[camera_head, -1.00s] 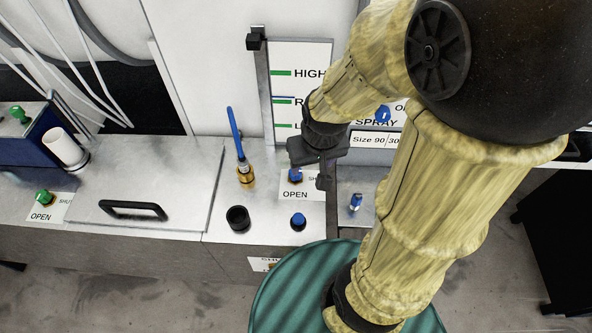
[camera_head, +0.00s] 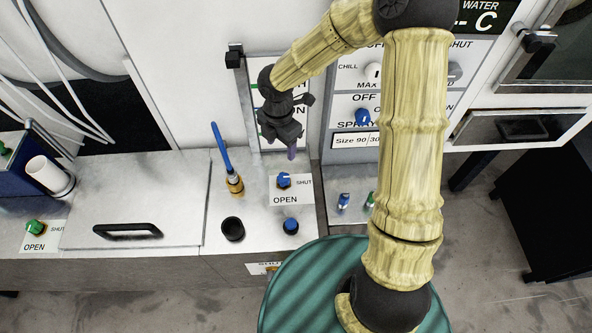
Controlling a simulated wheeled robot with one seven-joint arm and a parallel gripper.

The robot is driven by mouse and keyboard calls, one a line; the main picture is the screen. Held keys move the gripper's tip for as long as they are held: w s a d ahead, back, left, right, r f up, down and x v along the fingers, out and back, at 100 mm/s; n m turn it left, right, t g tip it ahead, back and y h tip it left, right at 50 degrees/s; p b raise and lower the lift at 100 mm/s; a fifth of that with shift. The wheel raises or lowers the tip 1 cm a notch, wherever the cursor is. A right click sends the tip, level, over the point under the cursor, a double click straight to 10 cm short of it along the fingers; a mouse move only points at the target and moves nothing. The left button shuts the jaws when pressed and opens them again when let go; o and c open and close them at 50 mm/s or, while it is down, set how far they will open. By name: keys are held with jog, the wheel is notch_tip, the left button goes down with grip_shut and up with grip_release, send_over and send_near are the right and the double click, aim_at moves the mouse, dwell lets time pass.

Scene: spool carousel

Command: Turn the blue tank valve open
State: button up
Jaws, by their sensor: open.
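The blue valve knob (camera_head: 284,180) sits on the steel counter, on a white label (camera_head: 291,197) reading SHUT at its right and OPEN below. It is fully in view, with a pale mark on it; I cannot tell for sure which word it points to. My gripper (camera_head: 292,152) is open and empty. It hangs above and behind the knob in the picture, in front of the level gauge, apart from the knob.
A blue hose wand in a brass fitting (camera_head: 235,184) stands left of the knob. A black cup (camera_head: 232,229) and a blue cap (camera_head: 291,226) are in front. A green valve knob (camera_head: 35,228) is far left. A control panel (camera_head: 355,141) rises behind, right.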

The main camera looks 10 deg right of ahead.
aim_at(284, 177)
jog(key=shift+w+n, duration=0.2)
jog(key=shift+n, duration=0.1)
notch_tip(284, 177, down, 17)
jog(key=shift+a+f, duration=0.1)
jog(key=shift+f, duration=0.1)
dwell(0.6)
jog(key=shift+w, duration=0.1)
jog(key=c, duration=1)
